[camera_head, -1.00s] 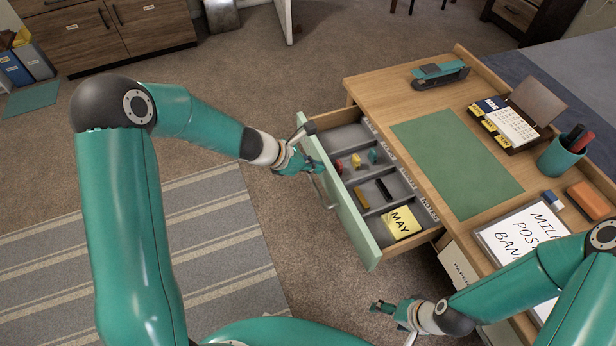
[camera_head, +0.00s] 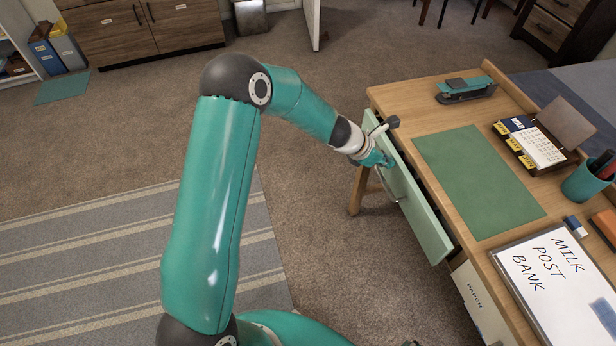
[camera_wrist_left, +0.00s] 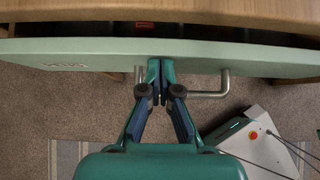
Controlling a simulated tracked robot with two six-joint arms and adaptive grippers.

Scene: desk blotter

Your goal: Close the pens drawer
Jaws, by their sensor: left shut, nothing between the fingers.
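The pens drawer is nearly in; its pale green front (camera_head: 428,222) stands just proud of the desk in the head view. In the left wrist view the drawer front (camera_wrist_left: 100,55) runs across the top, with a narrow dark gap between it and the wooden desk edge (camera_wrist_left: 200,10). A metal bar handle (camera_wrist_left: 210,93) and a small blurred label (camera_wrist_left: 65,66) show on it. My left gripper (camera_head: 384,162) is shut and empty, its fingertips (camera_wrist_left: 161,64) at the drawer front beside the handle. The drawer's contents are mostly hidden. My right gripper is not in view.
The desk top holds a green mat (camera_head: 478,180), a stapler (camera_head: 466,88), a calendar (camera_head: 538,145), a pen cup (camera_head: 588,182) and a whiteboard (camera_head: 555,270). A paper drawer (camera_head: 478,300) sits below.

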